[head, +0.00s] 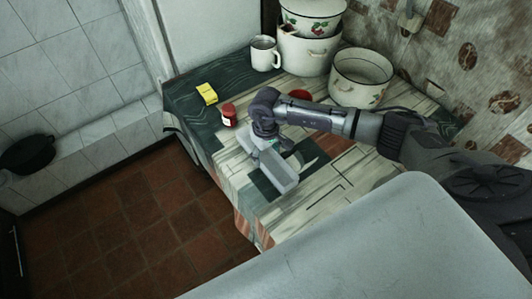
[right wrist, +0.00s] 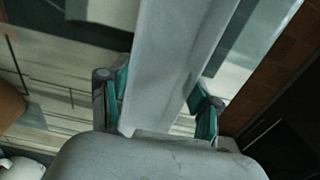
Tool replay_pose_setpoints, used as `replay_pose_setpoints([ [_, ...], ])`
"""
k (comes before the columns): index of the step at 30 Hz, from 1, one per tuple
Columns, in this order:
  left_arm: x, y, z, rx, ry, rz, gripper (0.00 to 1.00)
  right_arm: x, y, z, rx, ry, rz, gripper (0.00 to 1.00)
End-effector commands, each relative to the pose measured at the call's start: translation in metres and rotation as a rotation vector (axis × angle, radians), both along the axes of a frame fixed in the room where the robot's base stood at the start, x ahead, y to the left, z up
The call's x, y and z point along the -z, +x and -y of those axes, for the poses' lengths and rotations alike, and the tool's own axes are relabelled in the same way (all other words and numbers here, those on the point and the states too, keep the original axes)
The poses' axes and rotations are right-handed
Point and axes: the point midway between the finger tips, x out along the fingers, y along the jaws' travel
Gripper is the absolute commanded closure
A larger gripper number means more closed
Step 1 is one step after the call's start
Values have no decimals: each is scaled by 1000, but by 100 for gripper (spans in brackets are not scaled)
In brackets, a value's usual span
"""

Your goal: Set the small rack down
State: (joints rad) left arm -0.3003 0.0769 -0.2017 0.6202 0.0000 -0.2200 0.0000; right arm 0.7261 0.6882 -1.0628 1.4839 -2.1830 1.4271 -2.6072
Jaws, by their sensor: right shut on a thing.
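The small rack (head: 280,174) is a long, plain grey piece over the front left part of the table. My right gripper (head: 268,148) comes down on it from above and is shut on it. In the right wrist view the rack (right wrist: 178,55) runs between the two green-padded fingers of my right gripper (right wrist: 158,105). I cannot tell whether its underside touches the tabletop. Part of the rack is hidden under the gripper. My left gripper is not in view.
The table (head: 310,205) has a patterned cloth, with bare room right of the rack. The table's left edge is close to the rack, with tiled floor (head: 160,210) beyond.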

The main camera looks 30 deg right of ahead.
Motion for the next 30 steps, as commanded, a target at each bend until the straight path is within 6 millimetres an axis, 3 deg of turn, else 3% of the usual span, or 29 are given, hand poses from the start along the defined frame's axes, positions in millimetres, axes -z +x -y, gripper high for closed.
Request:
replay_pose_setpoints([
  [4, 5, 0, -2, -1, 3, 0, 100, 3, 0, 0, 0, 0, 1, 78],
  [5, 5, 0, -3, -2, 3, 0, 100, 3, 0, 0, 0, 0, 1, 36],
  [9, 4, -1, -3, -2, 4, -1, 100, 2, 0, 0, 0, 0, 0, 12],
  [22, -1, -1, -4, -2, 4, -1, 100, -4, 0, 0, 0, 0, 1, 12],
  [30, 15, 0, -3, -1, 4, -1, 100, -54, 2, 1, -2, -1, 8, 12],
])
